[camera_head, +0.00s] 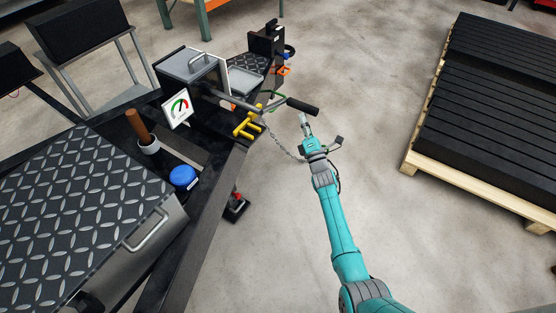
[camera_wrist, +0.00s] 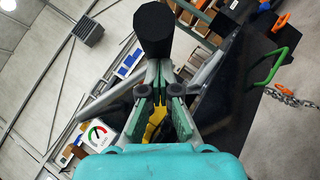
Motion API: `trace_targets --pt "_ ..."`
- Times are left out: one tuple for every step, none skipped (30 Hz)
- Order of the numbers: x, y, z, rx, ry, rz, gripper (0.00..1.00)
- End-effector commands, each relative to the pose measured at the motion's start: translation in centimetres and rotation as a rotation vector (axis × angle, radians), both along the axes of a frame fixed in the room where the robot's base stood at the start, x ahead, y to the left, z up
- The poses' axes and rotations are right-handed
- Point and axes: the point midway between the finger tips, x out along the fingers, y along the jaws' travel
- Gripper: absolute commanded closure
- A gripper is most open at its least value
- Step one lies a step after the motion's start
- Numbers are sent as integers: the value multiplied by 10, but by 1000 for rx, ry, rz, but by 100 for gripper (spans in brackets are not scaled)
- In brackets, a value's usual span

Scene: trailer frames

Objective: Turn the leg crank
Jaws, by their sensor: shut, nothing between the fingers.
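The leg crank (camera_head: 240,103) is a grey bar on the trailer frame, with a black cylindrical grip (camera_head: 303,106) sticking out to the right over the floor. In the wrist view the black grip (camera_wrist: 154,30) stands just beyond the fingertips, and grey bar parts show behind the fingers. My gripper (camera_head: 304,119) is close to the grip, just below it in the head view; it also shows in the wrist view (camera_wrist: 160,72). Its fingers are shut and empty. I cannot tell whether they touch the grip.
A yellow handle (camera_head: 246,122) and a gauge (camera_head: 178,108) sit near the crank. A chain (camera_head: 280,143) hangs beside the frame. A blue cap (camera_head: 183,177) and a tread-plate box (camera_head: 80,200) are at left. A pallet (camera_head: 470,182) with black planks stands right. Floor between is clear.

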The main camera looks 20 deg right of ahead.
Motion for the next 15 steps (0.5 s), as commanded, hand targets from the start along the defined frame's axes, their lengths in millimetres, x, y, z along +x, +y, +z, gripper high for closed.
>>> trace_targets --pt "4 -5 8 -34 -29 -3 100" --pt "5 -7 12 -57 -46 -2 100" --pt "7 -9 17 -85 -68 -1 100" --pt "7 -10 20 -109 -83 -1 100" --pt "8 -11 23 -129 -98 -1 100" --pt "10 -13 28 -156 -118 -2 100" --pt "10 -14 31 -177 -132 -1 100" --pt "11 -15 34 -196 -146 -1 100" --pt "12 -15 39 -221 -164 -1 100" --pt "12 -16 41 -237 -177 0 100" --pt "13 -16 44 -253 -189 0 100" --pt "13 -17 48 -276 -203 0 100" --pt "14 -18 51 -290 -215 0 100" --pt "14 -18 53 -302 -224 0 100" --pt "14 -19 56 -320 -237 1 100"
